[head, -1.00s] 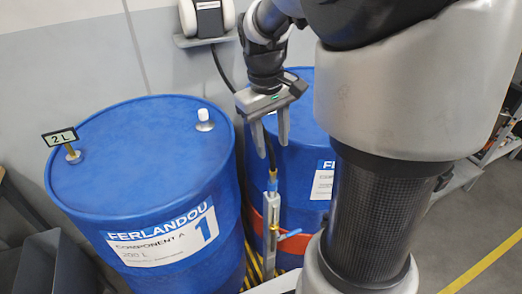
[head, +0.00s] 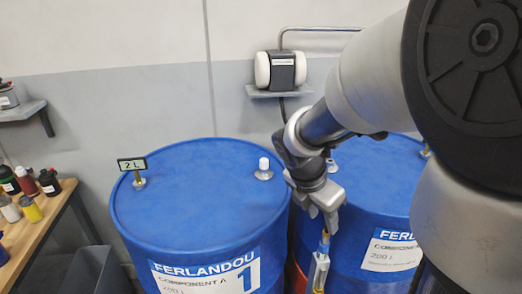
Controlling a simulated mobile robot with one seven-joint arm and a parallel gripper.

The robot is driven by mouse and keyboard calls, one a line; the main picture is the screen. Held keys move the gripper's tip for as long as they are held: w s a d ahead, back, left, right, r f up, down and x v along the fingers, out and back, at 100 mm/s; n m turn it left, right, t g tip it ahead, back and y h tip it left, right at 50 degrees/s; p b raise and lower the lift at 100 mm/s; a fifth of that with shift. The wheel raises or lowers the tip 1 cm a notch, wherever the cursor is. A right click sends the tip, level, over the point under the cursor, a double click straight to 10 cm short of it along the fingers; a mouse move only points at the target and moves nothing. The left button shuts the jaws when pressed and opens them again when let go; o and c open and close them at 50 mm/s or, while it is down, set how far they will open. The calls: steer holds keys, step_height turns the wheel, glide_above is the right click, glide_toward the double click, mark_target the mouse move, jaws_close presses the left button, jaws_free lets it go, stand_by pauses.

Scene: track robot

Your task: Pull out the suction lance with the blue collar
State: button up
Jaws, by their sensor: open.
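A slim upright lance-like tool (head: 319,272) shows between the two blue drums, with a blue band and a yellow part near its top; its lower end runs out of the frame. My gripper (head: 325,217) points down just above its top, and its fingers are open. I cannot tell whether they reach around the tool, as they are small and partly overlap it here. The left blue drum (head: 195,205), labelled Component A with a 1, stands left of my gripper. The right blue drum (head: 375,185) is partly hidden by my arm.
A white bung (head: 264,166) and a post with a "2 L" sign (head: 132,163) stand on the left drum's lid. A black-and-white pump (head: 281,70) sits on a wall shelf behind. A bench with bottles (head: 28,198) is at the left.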

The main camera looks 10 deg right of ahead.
mark_target(325, 243)
steer(key=b+x, duration=0.3)
steer(key=x, duration=1)
steer(key=shift+a, duration=0.1)
jaws_close()
